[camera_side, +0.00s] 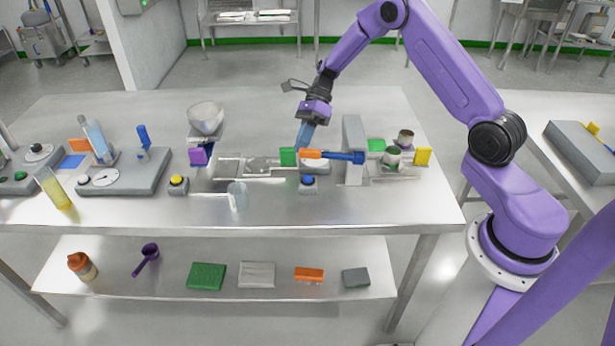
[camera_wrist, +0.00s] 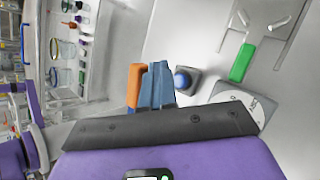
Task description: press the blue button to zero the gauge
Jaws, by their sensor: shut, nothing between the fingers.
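The blue button (camera_side: 308,181) sits on a small dark square base near the front of the steel table. It also shows in the wrist view (camera_wrist: 182,81), just right of my fingers. My gripper (camera_side: 301,146) is shut and empty, its blue fingers pointing down above and behind the button in the side view, apart from it. The fingers show in the wrist view (camera_wrist: 158,68). A round white gauge dial (camera_wrist: 244,108) lies right of the button in the wrist view, partly hidden by my gripper.
An orange and blue piece (camera_side: 338,156) juts from a grey upright (camera_side: 353,148) close beside my fingers. A green block (camera_side: 288,156) stands left of them. A yellow button (camera_side: 178,184) and a second dial on a slab (camera_side: 152,170) are further left. The front strip of table is mostly clear.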

